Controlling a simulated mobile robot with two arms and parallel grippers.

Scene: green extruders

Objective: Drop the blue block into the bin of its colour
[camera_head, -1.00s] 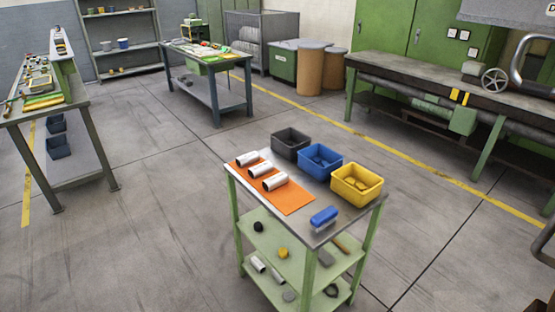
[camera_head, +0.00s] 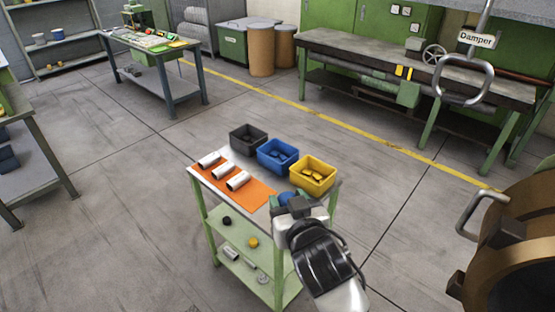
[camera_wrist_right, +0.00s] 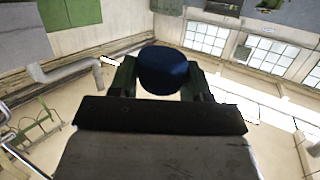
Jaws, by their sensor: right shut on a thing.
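The blue block (camera_wrist_right: 166,70) is between the two fingers of my right gripper (camera_head: 289,203), which is shut on it. In the head view only a little of the blue block (camera_head: 286,197) shows; the gripper hides the rest. The gripper is over the front right part of the cart top, in front of the yellow bin. The blue bin (camera_head: 264,158) stands on the cart between the black bin (camera_head: 236,143) and the yellow bin (camera_head: 300,181). I cannot tell how high the block is. My left gripper is not in view.
Several white cylinders (camera_head: 238,180) lie on an orange mat (camera_head: 258,194) left of the gripper. The yellow bin holds some yellow pieces. The cart (camera_head: 201,220) has lower shelves with small items. Open floor surrounds it.

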